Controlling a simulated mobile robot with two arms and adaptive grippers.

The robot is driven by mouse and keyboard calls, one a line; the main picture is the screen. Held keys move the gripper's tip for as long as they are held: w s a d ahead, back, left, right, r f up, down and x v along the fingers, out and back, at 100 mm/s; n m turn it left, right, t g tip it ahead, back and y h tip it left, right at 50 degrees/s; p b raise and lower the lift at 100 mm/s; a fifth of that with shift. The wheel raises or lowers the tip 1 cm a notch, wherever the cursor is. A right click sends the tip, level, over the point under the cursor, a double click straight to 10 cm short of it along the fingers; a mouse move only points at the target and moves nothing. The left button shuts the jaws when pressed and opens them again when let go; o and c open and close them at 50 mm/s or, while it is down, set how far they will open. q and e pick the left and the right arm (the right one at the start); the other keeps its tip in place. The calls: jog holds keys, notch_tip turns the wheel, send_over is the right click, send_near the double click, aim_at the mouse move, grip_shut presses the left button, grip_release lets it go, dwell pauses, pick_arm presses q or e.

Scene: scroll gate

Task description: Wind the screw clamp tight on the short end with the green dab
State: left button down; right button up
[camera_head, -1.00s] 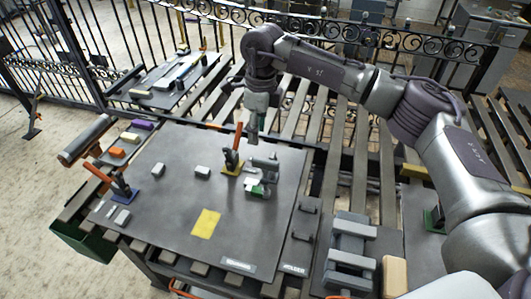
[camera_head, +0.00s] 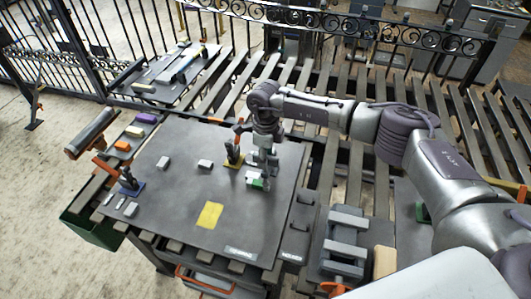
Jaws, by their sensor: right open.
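My right gripper (camera_head: 266,158) points down over the board (camera_head: 170,212), its fingers open around or just beside a small grey clamp-like piece, which it mostly hides. Below the fingertips a small green patch (camera_head: 257,183) shows on a pale short piece near the board's right side. I cannot tell whether the fingers touch the clamp. Just left stands a lever clamp with an orange handle (camera_head: 237,140) on a yellow base (camera_head: 230,162). My left gripper is not in view.
A second orange-handled clamp (camera_head: 129,184) stands on a blue base at the board's left. Small grey blocks (camera_head: 205,163) and a yellow square (camera_head: 210,215) lie on the board. A grey vise-like fixture (camera_head: 345,240) stands at the right.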

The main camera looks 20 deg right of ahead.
jog(key=shift+f, duration=0.2)
jog(key=shift+c, duration=0.4)
grip_shut()
